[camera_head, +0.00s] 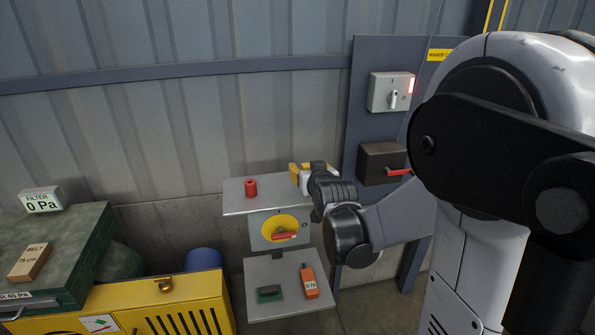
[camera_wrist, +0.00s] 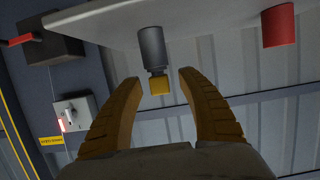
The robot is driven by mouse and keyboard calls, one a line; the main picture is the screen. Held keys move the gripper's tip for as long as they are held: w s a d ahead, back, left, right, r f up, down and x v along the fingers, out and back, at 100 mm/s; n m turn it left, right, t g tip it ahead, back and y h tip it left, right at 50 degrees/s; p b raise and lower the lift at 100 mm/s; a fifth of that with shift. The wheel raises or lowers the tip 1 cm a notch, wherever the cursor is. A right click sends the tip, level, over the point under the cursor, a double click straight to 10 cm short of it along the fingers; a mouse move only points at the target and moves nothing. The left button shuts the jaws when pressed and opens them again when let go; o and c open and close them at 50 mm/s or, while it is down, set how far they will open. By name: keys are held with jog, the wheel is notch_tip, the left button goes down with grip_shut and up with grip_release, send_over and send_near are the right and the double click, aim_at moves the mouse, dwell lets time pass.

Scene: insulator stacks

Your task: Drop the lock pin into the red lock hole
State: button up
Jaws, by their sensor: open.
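In the wrist view, a grey cylinder with a yellow end (camera_wrist: 152,45), which looks like the lock pin, stands on the pale upper shelf (camera_wrist: 100,22); this view is upside down. My gripper (camera_wrist: 158,80) is open, its two yellow fingers on either side of the pin's yellow end with gaps. In the head view my gripper (camera_head: 309,168) is over the shelf's right end and hides the pin. Below the shelf, a red handle (camera_head: 284,236) lies across a yellow disc (camera_head: 268,226) on a grey box. The red lock hole is too small to make out.
A red cylinder (camera_head: 251,188) stands on the shelf's left part, clear of my gripper. A lower shelf (camera_head: 262,271) holds a dark green block (camera_head: 269,293) and an orange meter (camera_head: 309,282). A dark box with a red lever (camera_head: 397,171) is on the panel at right.

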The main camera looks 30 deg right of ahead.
grip_shut()
dwell(0.4)
